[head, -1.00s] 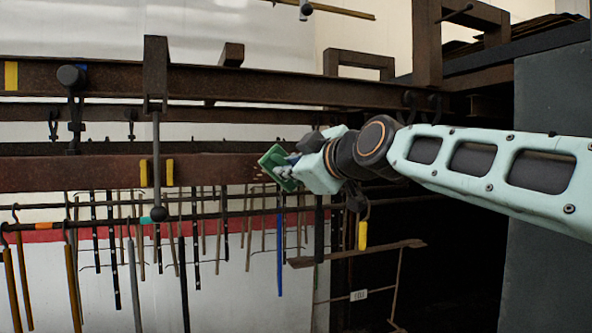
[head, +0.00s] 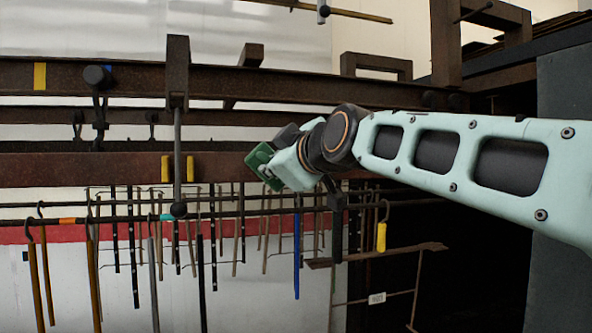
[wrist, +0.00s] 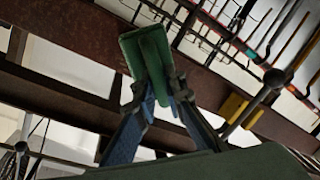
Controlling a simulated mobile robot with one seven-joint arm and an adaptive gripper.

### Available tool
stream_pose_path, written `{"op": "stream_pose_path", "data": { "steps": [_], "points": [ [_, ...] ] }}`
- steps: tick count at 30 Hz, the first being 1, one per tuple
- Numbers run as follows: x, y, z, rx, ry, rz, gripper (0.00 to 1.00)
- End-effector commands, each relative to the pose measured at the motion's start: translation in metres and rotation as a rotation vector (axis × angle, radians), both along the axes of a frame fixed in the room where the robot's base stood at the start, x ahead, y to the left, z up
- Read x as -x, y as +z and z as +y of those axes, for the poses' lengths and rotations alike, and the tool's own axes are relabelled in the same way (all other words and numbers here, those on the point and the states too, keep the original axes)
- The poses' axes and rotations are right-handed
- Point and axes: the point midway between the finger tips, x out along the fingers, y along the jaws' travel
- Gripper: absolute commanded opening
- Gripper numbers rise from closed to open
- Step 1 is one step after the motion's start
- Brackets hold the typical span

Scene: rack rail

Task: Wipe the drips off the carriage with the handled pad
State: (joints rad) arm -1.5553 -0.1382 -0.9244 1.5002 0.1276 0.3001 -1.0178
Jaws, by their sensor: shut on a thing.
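My gripper (head: 284,170) is shut on the green handled pad (head: 264,166) in front of the reddish-brown lower beam (head: 80,171), right of its yellow blocks. I take this beam for the carriage, but cannot be sure. In the wrist view the pad (wrist: 146,55) sticks out beyond the blue-sided fingers (wrist: 158,95), its face overlapping the brown beam (wrist: 62,50). Whether the pad touches the beam cannot be told. No drips can be made out now; the patch behind my gripper is hidden.
A dark post with a ball-ended rod (head: 178,209) hangs before the beam, left of the pad, between two yellow blocks (head: 165,168). Several rods and hooks hang below. A yellow-tagged hook (head: 381,237) hangs below my arm. A grey panel (head: 562,105) stands at the right.

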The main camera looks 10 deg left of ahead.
Motion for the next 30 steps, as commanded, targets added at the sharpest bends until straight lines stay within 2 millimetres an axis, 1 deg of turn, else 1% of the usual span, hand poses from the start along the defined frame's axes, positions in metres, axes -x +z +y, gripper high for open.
{"op": "stream_pose_path", "data": {
  "steps": [6, 14, 19, 30],
  "points": [
    [0.002, 0.000, 0.005, -0.001, 0.000, 0.001, 0.00],
    [0.005, -0.002, 0.002, -0.003, 0.001, 0.000, 0.00],
    [0.018, -0.005, -0.008, -0.003, 0.000, 0.001, 0.00],
    [0.049, -0.002, -0.026, -0.003, -0.001, 0.000, 0.00]
  ]
}}
